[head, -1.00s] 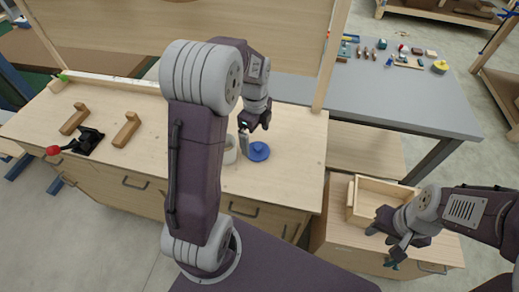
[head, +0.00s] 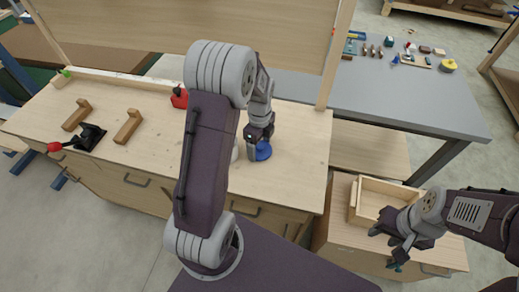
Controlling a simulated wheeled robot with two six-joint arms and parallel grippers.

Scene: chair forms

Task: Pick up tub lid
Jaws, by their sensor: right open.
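The blue tub lid (head: 264,152) lies on the light wooden workbench, just right of my forearm. My left gripper (head: 254,152) reaches down at the lid's left side and covers part of it. A finger is beside or touching the lid; whether the jaws have closed on it cannot be told. A pale tub (head: 235,152) is mostly hidden behind my left arm.
The workbench (head: 290,190) is clear right of the lid. A red object (head: 180,97), wooden blocks (head: 128,126) and a black clamp with a red knob (head: 88,137) are left of my arm. An open wooden box (head: 370,200) stands on a lower cabinet. A grey table (head: 400,105) is behind.

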